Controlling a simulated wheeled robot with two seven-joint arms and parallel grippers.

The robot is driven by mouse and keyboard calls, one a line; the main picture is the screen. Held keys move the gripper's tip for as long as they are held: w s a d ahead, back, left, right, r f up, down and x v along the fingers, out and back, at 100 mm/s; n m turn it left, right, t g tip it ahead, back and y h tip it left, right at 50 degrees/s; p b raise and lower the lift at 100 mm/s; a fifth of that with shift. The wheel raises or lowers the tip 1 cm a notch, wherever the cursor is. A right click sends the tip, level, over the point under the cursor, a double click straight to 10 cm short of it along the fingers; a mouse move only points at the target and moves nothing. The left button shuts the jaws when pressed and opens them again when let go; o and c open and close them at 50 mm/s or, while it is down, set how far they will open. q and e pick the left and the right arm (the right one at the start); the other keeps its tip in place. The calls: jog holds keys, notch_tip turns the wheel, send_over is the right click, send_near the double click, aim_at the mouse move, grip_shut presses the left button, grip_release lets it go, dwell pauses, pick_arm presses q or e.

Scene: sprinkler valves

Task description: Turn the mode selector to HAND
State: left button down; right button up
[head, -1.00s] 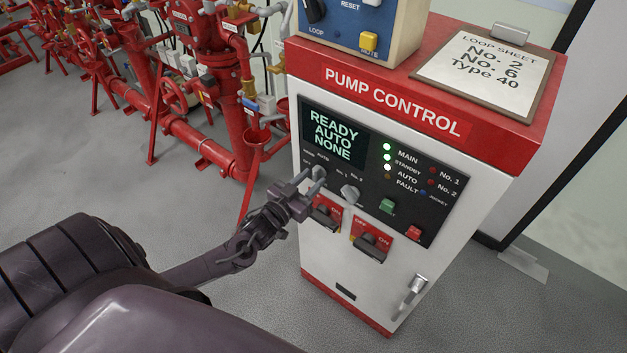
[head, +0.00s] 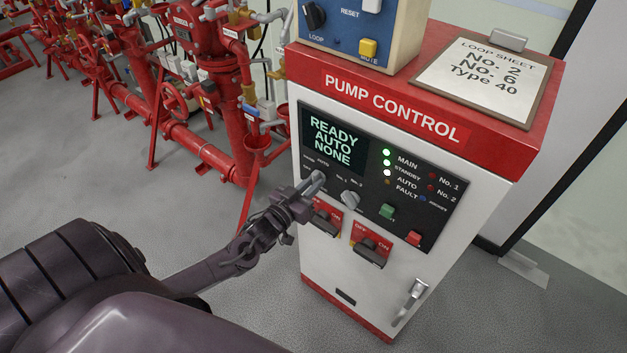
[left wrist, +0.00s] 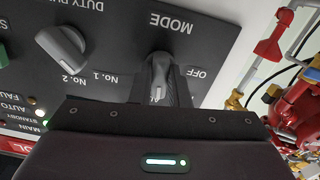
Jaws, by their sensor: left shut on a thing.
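The mode selector (left wrist: 159,70) is a grey knob on the black panel of the pump control cabinet. In the left wrist view, which is upside down, its pale pointer mark faces the bottom of the picture. The words MODE and OFF show beside it; the HAND label cannot be read there. My left gripper (head: 312,187) is at the knob, its fingers on both sides and shut on it. In the head view the fingers partly cover the knob. The display (head: 334,138) reads READY, AUTO, NONE. My right gripper is in neither view.
The duty pump knob (head: 350,198) sits close to the right of the selector. Two red-plated switches (head: 370,252) are just below, with green and red buttons to the right. Red pipework (head: 205,150) stands behind the cabinet's left. The floor in front is clear.

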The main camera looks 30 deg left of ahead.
pick_arm(q)
jog(key=shift+n, duration=0.9)
jog(key=shift+r+n+p, duration=0.1)
jog(key=shift+n+p, duration=0.45)
jog(key=shift+n, duration=1.15)
jog(key=shift+n+p, duration=0.55)
jog(key=shift+n, duration=0.85)
jog(key=c, duration=1.3)
grip_release()
